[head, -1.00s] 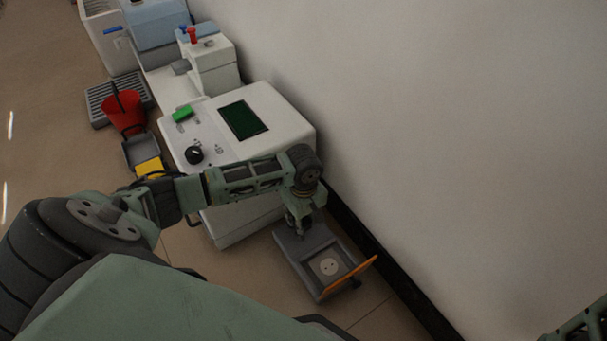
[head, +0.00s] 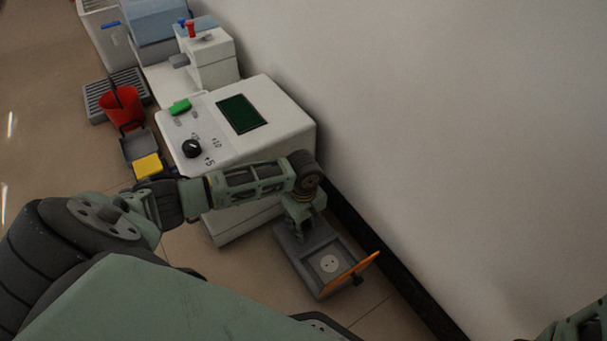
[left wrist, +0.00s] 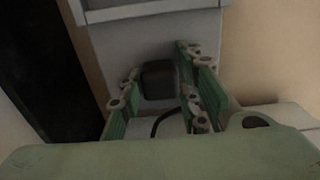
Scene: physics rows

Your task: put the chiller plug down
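The chiller plug (left wrist: 160,80) is a dark block with a black cable, seen in the left wrist view between the fingers of my left gripper (left wrist: 157,68). The fingers stand apart, with a visible gap between the left finger and the plug. The plug appears to rest on the grey surface of the socket box (head: 309,284), but contact is hard to judge. In the head view my left gripper (head: 300,215) points down over the back end of this box and hides the plug. My right gripper is not visible; only part of my right arm shows at the lower right corner.
The wall (head: 450,130) is close on the right. A red bucket (head: 122,107) and yellow sponge-like block (head: 148,166) lie left.

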